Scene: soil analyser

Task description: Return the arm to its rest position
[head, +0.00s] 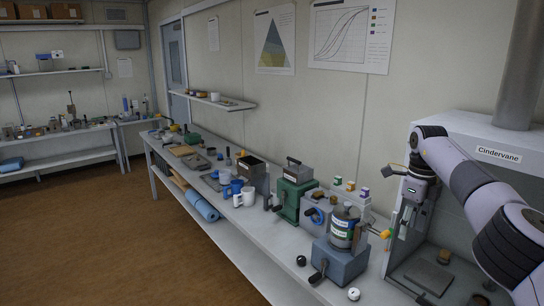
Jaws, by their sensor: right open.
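My right arm reaches in from the right edge and bends down at the wrist. My right gripper (404,226) points downward in front of the open front of the hood labelled Cindervane (497,155). It is open, and I see nothing held in it. The fingers are small and partly blend with the hood's edge. Just left of it on the bench (270,246) stands a grey-blue device (340,262) with a labelled metal canister (344,228) on top. My left gripper is not in view.
A green device (293,199), a white mug (248,196) and blue cups (225,178) stand along the bench. Small bottles (350,187) stand on a grey box behind the canister. A white round knob-like item (353,294) lies near the front edge. Brown floor (100,240) is clear at left.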

